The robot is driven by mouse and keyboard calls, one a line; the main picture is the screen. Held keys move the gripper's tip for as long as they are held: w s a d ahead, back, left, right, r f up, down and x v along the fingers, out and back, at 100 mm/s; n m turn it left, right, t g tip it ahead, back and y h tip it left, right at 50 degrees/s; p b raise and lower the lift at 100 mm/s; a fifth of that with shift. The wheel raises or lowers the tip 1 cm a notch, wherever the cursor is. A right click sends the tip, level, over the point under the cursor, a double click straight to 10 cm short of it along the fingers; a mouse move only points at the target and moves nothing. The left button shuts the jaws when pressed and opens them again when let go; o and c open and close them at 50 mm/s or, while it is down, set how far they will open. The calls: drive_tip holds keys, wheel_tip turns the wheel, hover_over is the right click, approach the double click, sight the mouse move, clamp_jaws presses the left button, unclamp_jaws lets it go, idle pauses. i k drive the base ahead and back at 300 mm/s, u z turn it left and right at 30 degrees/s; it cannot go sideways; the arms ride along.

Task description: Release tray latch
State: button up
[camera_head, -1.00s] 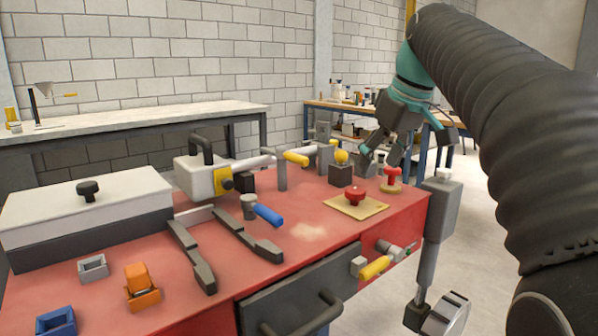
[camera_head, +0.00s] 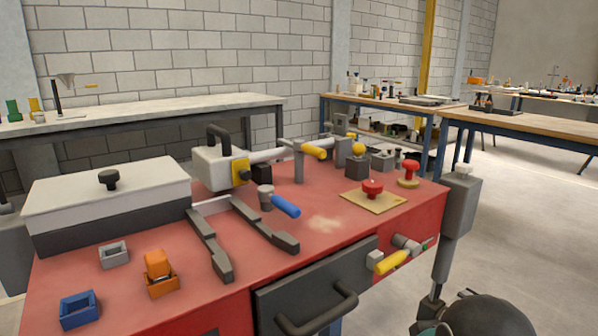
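A yellow-handled lever (camera_head: 392,262) with a grey pivot sticks out from the front side of the red bench (camera_head: 325,250), right of a dark drawer front (camera_head: 320,292). A blue-handled lever (camera_head: 285,206) lies on the bench top beside the dark rails. A yellow-gripped handle (camera_head: 313,152) sits on a rod farther back. I cannot tell which of these is the tray latch. A dark rounded part of my arm with a teal edge shows at the bottom right corner. My gripper's fingers are out of the picture.
A lidded box (camera_head: 110,190) stands at the left. Orange (camera_head: 160,272), blue (camera_head: 79,309) and grey (camera_head: 114,254) small blocks lie at the front left. Red knobs (camera_head: 372,187) (camera_head: 410,169) stand at the right. A grey post (camera_head: 458,213) rises beside the bench's right end. Open floor lies to the right.

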sight(412, 249)
drive_tip(key=u, duration=0.35)
drive_tip(key=k, duration=0.85)
drive_tip(key=u, duration=0.6)
drive_tip(key=k, duration=0.45)
drive_tip(key=u, duration=0.25)
drive_tip(key=i, duration=0.5)
drive_tip(key=z, duration=0.15)
